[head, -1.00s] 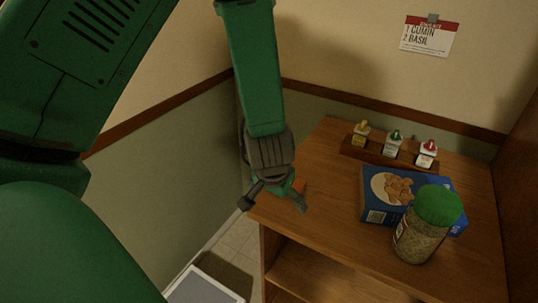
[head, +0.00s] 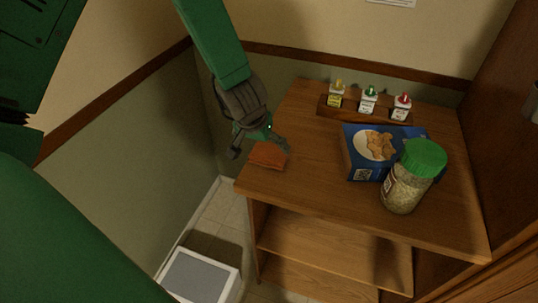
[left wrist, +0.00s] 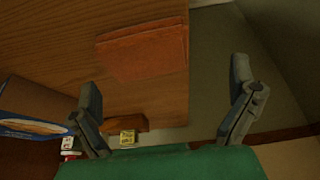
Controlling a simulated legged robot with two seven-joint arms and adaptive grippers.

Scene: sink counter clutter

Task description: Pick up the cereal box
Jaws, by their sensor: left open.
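The blue cereal box (head: 355,165) lies on the wooden counter in the head view, with a pale panel and a picture of brown pieces on its face. A jar with a green lid (head: 408,178) stands in front of it and hides part of it. My left gripper (head: 258,152) is open and empty at the counter's left edge, to the left of the box and apart from it. In the left wrist view the two fingers (left wrist: 168,100) are spread wide, and part of the cereal box (left wrist: 35,108) shows at the left. My right gripper is not in view.
An orange-brown flat block (head: 268,156) lies beside my left gripper; it also shows in the left wrist view (left wrist: 142,52). A wooden rack (head: 365,112) with three small bottles stands at the back. A white-rimmed bin (head: 200,276) is on the floor. The counter's front middle is clear.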

